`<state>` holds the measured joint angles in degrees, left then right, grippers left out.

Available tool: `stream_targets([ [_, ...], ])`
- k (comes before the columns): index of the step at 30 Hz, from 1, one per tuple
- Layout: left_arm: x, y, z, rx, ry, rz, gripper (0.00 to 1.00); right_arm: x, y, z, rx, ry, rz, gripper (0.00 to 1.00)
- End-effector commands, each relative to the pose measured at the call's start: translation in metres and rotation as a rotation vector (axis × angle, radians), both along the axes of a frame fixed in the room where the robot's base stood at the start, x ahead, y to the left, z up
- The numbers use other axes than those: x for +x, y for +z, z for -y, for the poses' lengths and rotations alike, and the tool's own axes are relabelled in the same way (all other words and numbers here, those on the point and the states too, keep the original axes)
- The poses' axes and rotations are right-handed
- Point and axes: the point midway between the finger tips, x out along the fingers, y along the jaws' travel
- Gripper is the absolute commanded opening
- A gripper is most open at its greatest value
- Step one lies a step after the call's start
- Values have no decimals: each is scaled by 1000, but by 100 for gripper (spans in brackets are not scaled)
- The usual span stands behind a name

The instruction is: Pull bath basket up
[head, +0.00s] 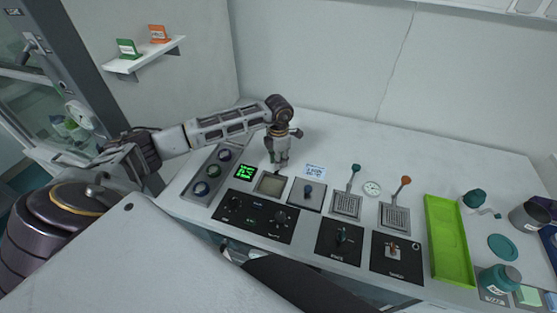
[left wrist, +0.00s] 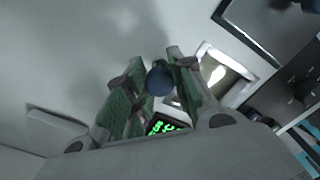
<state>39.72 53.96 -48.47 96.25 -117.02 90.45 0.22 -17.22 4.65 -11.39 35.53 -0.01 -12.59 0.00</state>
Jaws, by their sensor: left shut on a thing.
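My left gripper (head: 281,165) is just behind the square bath (head: 270,184), near the back left of the panel row, with its fingers pointing down. In the left wrist view the gripper (left wrist: 158,82) is shut on a dark blue round knob (left wrist: 160,80) between its green-padded fingers. The knob appears to be the top of the bath basket's handle; the rest of the basket is hidden. The bath's pale frame (left wrist: 240,70) shows right of the fingers. My right gripper is not in view.
A green-lit display (head: 245,172) is left of the bath. A dark knob panel (head: 255,215) lies in front.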

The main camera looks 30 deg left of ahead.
Motion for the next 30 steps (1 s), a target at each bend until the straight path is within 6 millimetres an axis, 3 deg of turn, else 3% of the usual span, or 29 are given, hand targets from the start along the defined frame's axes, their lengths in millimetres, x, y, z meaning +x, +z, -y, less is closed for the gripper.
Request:
stream_targets([
  [5, 1, 13, 0, 1, 0, 3, 0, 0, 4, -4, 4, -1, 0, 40],
  [15, 1, 64, -1, 0, 0, 5, 0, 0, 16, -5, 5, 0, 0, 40],
  [25, 2, 68, -1, 0, 2, 8, 0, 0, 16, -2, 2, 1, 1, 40],
  [26, 2, 68, -1, 1, 2, 9, 28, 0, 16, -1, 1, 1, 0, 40],
  [30, 2, 67, -1, 0, 1, 6, 46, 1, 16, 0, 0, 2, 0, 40],
])
